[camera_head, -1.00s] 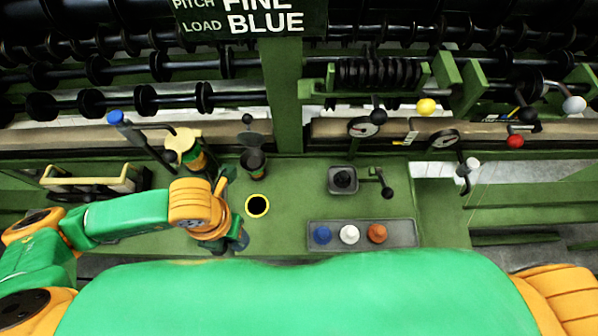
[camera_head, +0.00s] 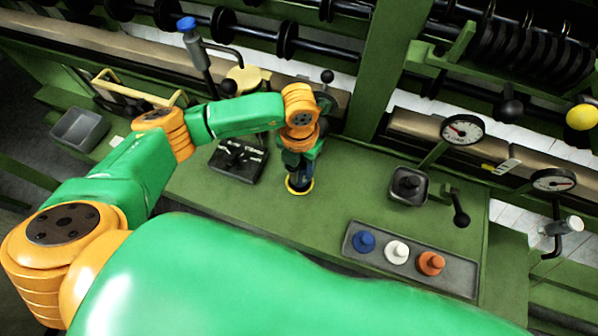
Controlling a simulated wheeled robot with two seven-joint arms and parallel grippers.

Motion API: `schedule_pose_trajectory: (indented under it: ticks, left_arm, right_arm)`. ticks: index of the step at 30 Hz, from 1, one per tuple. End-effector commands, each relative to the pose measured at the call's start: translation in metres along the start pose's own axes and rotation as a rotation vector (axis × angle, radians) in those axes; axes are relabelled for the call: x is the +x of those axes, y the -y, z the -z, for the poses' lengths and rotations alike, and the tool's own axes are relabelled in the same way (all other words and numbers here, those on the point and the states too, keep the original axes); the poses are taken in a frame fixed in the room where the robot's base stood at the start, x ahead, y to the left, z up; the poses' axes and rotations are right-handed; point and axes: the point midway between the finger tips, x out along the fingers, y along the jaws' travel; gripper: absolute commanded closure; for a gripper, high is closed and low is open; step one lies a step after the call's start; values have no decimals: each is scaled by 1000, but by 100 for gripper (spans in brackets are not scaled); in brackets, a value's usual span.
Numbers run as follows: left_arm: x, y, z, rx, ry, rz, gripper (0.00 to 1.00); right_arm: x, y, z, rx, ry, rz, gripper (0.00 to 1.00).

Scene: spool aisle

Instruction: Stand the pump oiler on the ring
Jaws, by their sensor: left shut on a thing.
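The yellow-edged ring (camera_head: 299,189) lies on the green bench top. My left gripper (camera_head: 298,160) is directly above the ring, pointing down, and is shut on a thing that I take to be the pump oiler. My wrist and fingers hide most of it. A narrow dark part (camera_head: 297,178) shows below the fingers, over the ring. I cannot tell whether its base touches the bench inside the ring or hangs just above it. My right gripper is not in view.
A black switch box (camera_head: 238,160) is left of the ring. A tray (camera_head: 455,280) with blue, white and orange knobs, a grey square socket (camera_head: 408,186) and a black lever (camera_head: 460,212) are to the right. Gauges (camera_head: 462,130) and a green post (camera_head: 385,60) stand behind. Bench between ring and tray is clear.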

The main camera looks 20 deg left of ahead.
Motion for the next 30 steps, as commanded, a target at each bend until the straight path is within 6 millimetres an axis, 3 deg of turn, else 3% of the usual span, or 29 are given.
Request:
schedule_pose_trajectory:
  ticks: [8,9,12,23,30]
  left_arm:
    - [3,0,0,0,2,1,100]
    - [3,0,0,0,2,0,42]
    - [2,0,0,0,2,0,15]
    - [-5,0,-1,-1,4,1,15]
    - [-68,0,-2,1,10,0,15]
  right_arm:
    - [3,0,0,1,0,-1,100]
    - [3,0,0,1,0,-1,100]
    - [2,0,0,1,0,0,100]
    - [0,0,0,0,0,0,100]
    - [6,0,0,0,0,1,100]
